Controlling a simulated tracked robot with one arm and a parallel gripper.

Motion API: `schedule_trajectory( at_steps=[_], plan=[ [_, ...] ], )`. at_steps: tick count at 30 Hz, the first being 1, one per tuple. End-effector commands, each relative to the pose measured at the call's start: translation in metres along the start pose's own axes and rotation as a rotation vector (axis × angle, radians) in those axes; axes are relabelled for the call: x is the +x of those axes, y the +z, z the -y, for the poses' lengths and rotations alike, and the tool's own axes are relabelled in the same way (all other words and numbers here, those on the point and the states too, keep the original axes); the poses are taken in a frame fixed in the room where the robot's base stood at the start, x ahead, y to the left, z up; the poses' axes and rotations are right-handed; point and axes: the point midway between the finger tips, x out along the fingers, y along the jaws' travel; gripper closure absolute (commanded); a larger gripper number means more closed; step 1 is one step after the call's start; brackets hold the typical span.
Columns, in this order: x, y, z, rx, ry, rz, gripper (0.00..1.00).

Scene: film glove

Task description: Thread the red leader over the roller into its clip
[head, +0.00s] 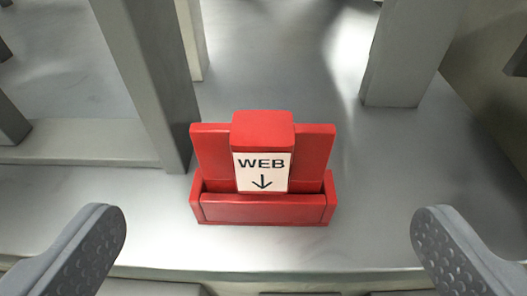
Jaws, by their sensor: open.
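A red fixture (262,209) sits in the middle of the head view, with a flat back plate and a shallow trough along its front. A raised red block at its centre (262,128) carries a white label (261,171) reading "WEB" with an arrow pointing down. I cannot tell whether this is the clip, the leader, or both together. No roller can be made out. My gripper (268,215) is open and empty, its two grey, dimpled fingers wide apart at the lower left and lower right. The red fixture lies between and beyond them, touching neither.
A grey upright post (150,75) stands close at the left of the red fixture, and another (408,55) at the upper right. A low ledge (85,142) runs at the left. The metal floor around the fixture's right side is clear.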

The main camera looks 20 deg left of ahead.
Motion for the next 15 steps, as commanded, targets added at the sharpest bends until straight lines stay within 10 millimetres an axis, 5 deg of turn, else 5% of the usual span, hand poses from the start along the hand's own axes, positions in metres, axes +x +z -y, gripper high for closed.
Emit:
schedule_trajectory(
  at_steps=[11,15],
  plan=[
    [0.005,0.0,-0.003,0.002,0.01,0.005,0.02],
    [0.03,0.004,-0.003,0.002,0.011,-0.001,0.02]
  ],
)
